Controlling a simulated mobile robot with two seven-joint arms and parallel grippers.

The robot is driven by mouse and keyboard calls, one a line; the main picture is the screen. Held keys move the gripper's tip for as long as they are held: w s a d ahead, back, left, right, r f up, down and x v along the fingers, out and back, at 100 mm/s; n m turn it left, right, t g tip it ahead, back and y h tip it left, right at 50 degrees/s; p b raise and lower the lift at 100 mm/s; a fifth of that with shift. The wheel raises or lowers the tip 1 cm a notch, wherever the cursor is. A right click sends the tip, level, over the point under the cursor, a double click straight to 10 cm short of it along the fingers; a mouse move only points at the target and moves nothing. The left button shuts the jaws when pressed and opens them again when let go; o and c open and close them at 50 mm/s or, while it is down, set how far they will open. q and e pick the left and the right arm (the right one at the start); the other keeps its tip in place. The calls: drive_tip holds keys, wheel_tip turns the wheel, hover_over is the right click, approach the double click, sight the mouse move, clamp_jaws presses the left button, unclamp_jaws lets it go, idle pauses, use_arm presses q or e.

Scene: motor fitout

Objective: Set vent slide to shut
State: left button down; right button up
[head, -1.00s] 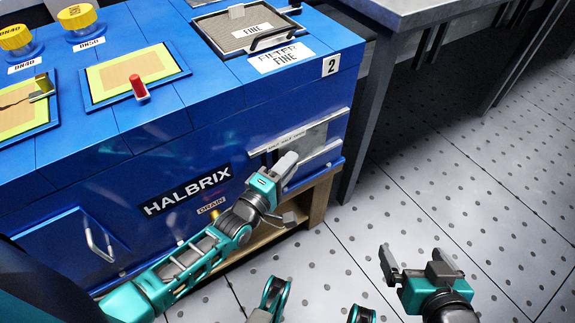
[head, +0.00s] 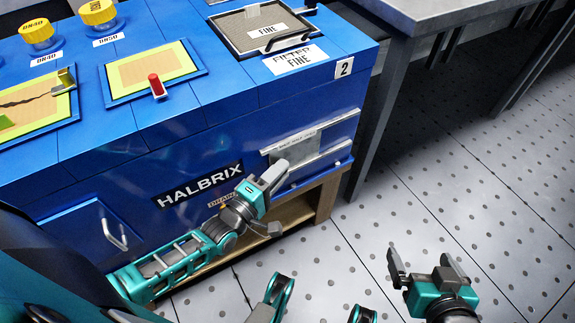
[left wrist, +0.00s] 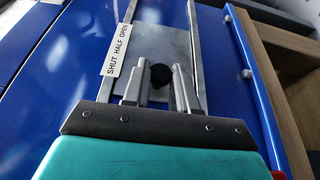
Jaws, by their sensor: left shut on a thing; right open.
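The vent slide is a grey metal plate (head: 307,150) between two rails on the blue machine's front; it also shows in the left wrist view (left wrist: 168,50). Its label (left wrist: 117,50) reads SHUT, HALF, OPEN. My left gripper (head: 277,174) is at the slide. In the left wrist view, its fingers (left wrist: 156,86) are shut on the slide's black knob (left wrist: 160,76), which sits near the SHUT end of the label. In the head view, the gripper hides the knob. My right gripper (head: 426,268) is open and empty above the floor, away from the machine.
The blue machine (head: 130,150) carries a filter tray (head: 262,32), a red lever (head: 157,85) and yellow caps (head: 97,12) on top. A wooden stand (head: 325,197) is below. A grey table (head: 440,12) stands at the right. The floor at right is clear.

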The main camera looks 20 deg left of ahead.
use_arm(q)
drive_tip(key=shift+s+a+f, duration=0.1)
drive_tip(key=shift+s, duration=0.05)
use_arm(e)
drive_tip(key=shift+d+f, duration=0.1)
drive_tip(key=shift+f, duration=0.1)
use_arm(q)
drive_tip(key=c, duration=1.3)
unclamp_jaws()
drive_tip(key=o, duration=0.4)
use_arm(e)
drive_tip(key=shift+s+r, duration=0.1)
drive_tip(key=shift+r, duration=0.05)
use_arm(q)
drive_tip(key=p+v, duration=0.2)
drive_tip(key=v, duration=1.1)
use_arm(e)
drive_tip(key=shift+s+d+r, duration=0.1)
drive_tip(key=shift+d+r, duration=0.15)
drive_tip(key=shift+r, duration=0.35)
